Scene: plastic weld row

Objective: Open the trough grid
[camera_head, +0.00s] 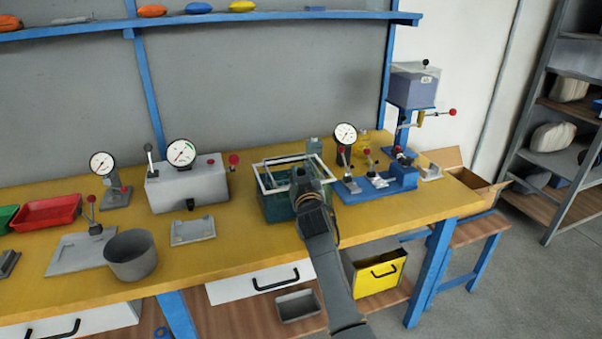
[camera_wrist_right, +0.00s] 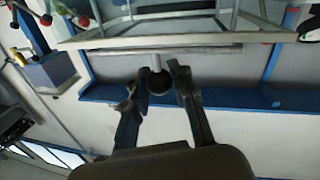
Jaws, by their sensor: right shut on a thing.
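The green trough (camera_head: 277,208) stands on the yellow bench, right of the middle of the head view. Its pale grid frame (camera_head: 262,178) shows above the trough rim and seems raised or tilted; the arm hides part of it. My right gripper (camera_head: 303,175) is at the near side of the grid. In the right wrist view, the grid bars (camera_wrist_right: 150,42) run across the top, with a stem and dark round knob (camera_wrist_right: 157,84) on the near bar. The fingers of my right gripper (camera_wrist_right: 162,82) are shut on this knob. My left gripper is not in view.
A blue fixture (camera_head: 375,187) with clamps and a gauge stands close right of the trough. A grey gauge box (camera_head: 188,186) stands to the left, with a flat grey tray (camera_head: 193,230) before it. A round grey pot (camera_head: 130,255) is farther left.

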